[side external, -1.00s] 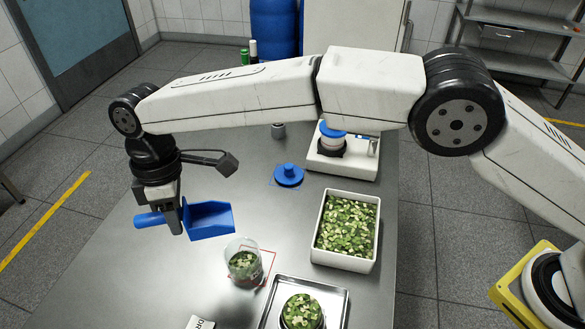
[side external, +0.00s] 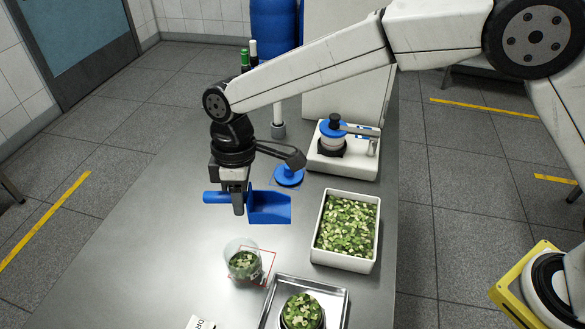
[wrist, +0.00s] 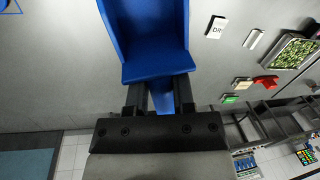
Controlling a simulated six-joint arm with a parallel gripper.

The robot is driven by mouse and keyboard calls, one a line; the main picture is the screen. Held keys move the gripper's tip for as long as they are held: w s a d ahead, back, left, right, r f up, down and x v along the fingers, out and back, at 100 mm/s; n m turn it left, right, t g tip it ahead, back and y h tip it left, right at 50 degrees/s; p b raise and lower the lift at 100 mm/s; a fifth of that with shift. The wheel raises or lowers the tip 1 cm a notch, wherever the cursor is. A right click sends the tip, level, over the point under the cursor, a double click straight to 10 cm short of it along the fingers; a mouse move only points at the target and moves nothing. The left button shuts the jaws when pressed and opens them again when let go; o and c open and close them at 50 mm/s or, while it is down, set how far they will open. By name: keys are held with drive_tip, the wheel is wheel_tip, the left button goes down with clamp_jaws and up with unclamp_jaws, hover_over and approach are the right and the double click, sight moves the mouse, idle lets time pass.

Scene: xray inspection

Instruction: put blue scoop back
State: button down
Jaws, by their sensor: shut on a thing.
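My gripper (side external: 238,200) is shut on the handle of the blue scoop (side external: 270,207) and holds it above the metal table, behind the glass beaker. The scoop's handle points left and its tray points right in the side view. In the wrist view the scoop (wrist: 150,45) fills the top middle, with its handle between the two fingers (wrist: 160,95). The scoop looks empty.
A white bin (side external: 318,250) of green-and-white pieces stands to the right. A beaker (side external: 242,262) with some pieces stands on a red-outlined square. A metal tray (side external: 338,300) holds a filled dish (side external: 301,312). A blue lid (side external: 289,176) and a white instrument (side external: 360,165) are behind.

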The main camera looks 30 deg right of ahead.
drive_tip(key=s+d+f+m, duration=0.1)
drive_tip(key=s+d, duration=0.1)
drive_tip(key=d, duration=0.4)
drive_tip(key=s+d+f+m, duration=0.1)
drive_tip(key=s+d+m, duration=0.1)
drive_tip(key=d, duration=0.3)
drive_tip(key=shift+s+d+f, duration=0.25)
drive_tip(key=shift+s+d, duration=0.15)
drive_tip(key=shift+s, duration=0.25)
drive_tip(key=shift+w+a+f, duration=0.95)
drive_tip(key=shift+w+f, duration=0.6)
drive_tip(key=shift+w, duration=0.5)
drive_tip(key=shift+w+a+f, duration=1)
drive_tip(key=shift+w+f, duration=0.55)
drive_tip(key=shift+w, duration=0.45)
drive_tip(key=shift+w+a+f, duration=0.95)
drive_tip(key=shift+w+f, duration=0.6)
drive_tip(key=shift+w, duration=0.5)
drive_tip(key=shift+f, duration=0.1)
drive_tip(key=shift+w+a+f, duration=0.1)
drive_tip(key=shift+w+f, duration=0.1)
drive_tip(key=shift+f, duration=1.55)
drive_tip(key=shift+f, duration=0.15)
